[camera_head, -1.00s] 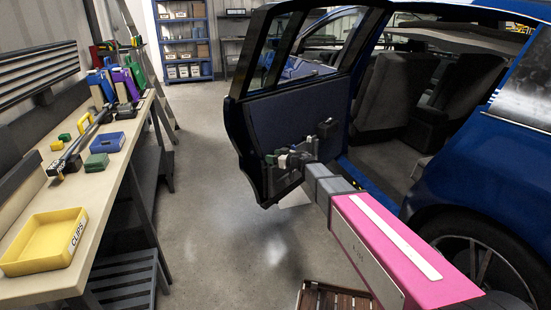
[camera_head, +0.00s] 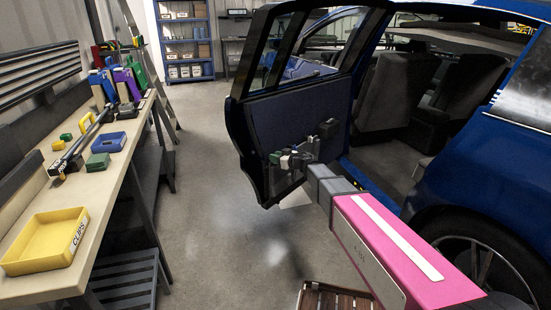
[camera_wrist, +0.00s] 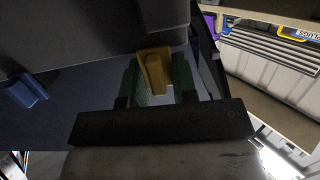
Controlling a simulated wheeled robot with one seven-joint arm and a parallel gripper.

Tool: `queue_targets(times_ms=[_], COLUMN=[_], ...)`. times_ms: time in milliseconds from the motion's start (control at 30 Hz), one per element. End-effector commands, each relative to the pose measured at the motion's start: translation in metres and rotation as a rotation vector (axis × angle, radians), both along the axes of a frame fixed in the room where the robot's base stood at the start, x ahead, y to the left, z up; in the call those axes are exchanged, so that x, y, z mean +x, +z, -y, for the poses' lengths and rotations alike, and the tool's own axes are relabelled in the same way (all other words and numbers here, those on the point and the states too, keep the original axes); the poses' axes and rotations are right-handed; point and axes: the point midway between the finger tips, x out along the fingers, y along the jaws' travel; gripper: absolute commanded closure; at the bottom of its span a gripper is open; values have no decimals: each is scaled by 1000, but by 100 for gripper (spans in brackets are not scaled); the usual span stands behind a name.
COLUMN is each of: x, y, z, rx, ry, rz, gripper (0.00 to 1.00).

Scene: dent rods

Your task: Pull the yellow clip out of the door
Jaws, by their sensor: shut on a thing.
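The yellow clip (camera_wrist: 155,72) shows in the middle of the wrist view, between the green fingers of my gripper (camera_wrist: 158,85). My gripper is shut on it. The upper end of the clip lies at the lower edge of a dark ledge on the door (camera_wrist: 90,40); I cannot tell how deep it sits. In the head view my gripper (camera_head: 274,160) is at the inner side of the open blue car door (camera_head: 262,110), near its lower free edge. The clip is too small to make out there.
A blue clip (camera_wrist: 24,92) sits on the door at the left of the wrist view. A workbench (camera_head: 112,185) on the left carries a yellow clips bin (camera_head: 28,262) and small boxes. Floor (camera_head: 205,200) is clear between bench and door. A wooden crate (camera_head: 335,298) stands below my arm.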

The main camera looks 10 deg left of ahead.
Motion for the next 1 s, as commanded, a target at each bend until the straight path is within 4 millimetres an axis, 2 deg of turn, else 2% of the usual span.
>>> queue_targets(times_ms=[1000], x=[-8], y=[0], z=[16], rx=[0], ry=[0], rz=[0], gripper=[100])
